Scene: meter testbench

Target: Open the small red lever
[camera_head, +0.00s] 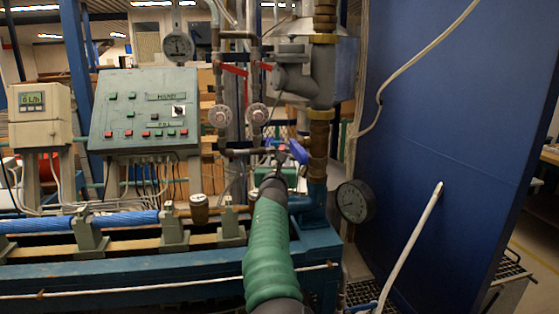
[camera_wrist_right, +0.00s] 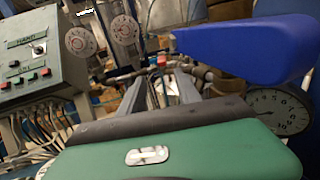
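Two small red levers (camera_head: 233,69) (camera_head: 265,66) sit on the vertical pipes above the round white dials in the head view. A small red patch (camera_head: 283,149) shows beside the blue lever (camera_head: 298,152); I cannot tell its shape. My right arm, in a green ribbed sleeve, reaches up the middle, and its dark end hides much of the gripper there. The blue lever (camera_wrist_right: 245,48) looms large at upper right, close to the camera. My left gripper is not in view.
A green control panel (camera_head: 145,110) and a display box (camera_head: 40,115) stand left. A round black gauge (camera_head: 355,201) is right of my arm. A thick brass-banded pipe (camera_head: 320,120) rises behind. A blue wall (camera_head: 460,130) closes the right side.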

